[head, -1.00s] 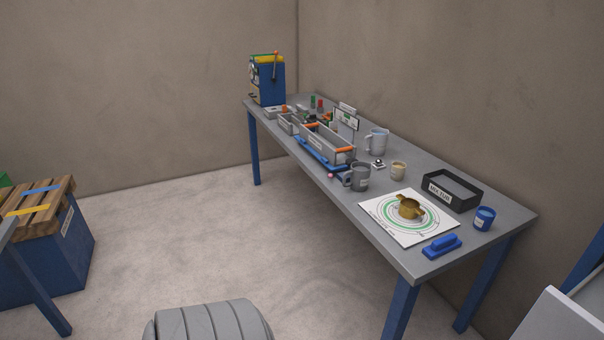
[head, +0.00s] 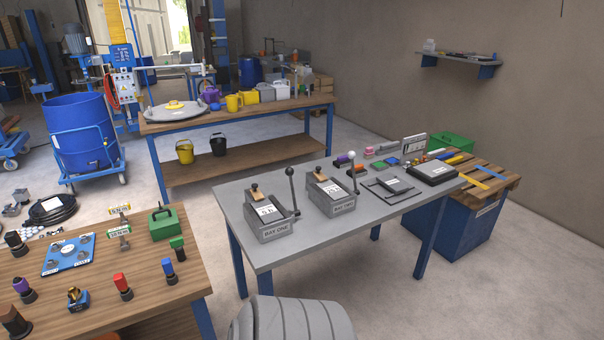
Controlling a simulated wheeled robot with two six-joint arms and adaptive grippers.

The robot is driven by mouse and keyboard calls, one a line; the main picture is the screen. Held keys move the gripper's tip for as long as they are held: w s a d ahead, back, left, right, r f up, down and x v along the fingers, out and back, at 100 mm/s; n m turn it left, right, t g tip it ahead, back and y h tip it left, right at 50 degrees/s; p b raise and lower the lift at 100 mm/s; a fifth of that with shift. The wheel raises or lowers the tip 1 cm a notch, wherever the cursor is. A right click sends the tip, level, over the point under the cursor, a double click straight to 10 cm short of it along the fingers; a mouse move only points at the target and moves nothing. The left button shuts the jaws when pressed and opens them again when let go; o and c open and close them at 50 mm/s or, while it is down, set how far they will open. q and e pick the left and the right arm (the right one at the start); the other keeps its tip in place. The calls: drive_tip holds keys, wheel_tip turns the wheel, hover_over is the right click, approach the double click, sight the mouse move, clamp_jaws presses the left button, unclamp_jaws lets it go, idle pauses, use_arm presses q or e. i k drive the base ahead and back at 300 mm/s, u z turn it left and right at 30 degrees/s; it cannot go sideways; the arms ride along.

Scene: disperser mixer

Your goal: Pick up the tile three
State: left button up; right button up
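I cannot make out which thing is tile three; no readable tile label shows. Two grey stations, bay one (head: 270,217) and bay two (head: 332,193), stand on the grey table (head: 290,255), each with a lever and a small label plate. Small flat pieces lie at that table's far right, among them a green one (head: 378,164) and a blue one (head: 391,161). A dark flat plate with a label (head: 392,187) lies in front of them. Neither of my grippers is in view.
A wooden bench (head: 150,265) with coloured knobs and a blue plate (head: 69,256) is at left. A back bench (head: 240,118) holds jugs and a round lid. A blue drum (head: 82,130) stands behind. Open floor lies between the tables.

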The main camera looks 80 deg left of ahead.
sight(391, 183)
drive_tip(key=u, duration=2.1)
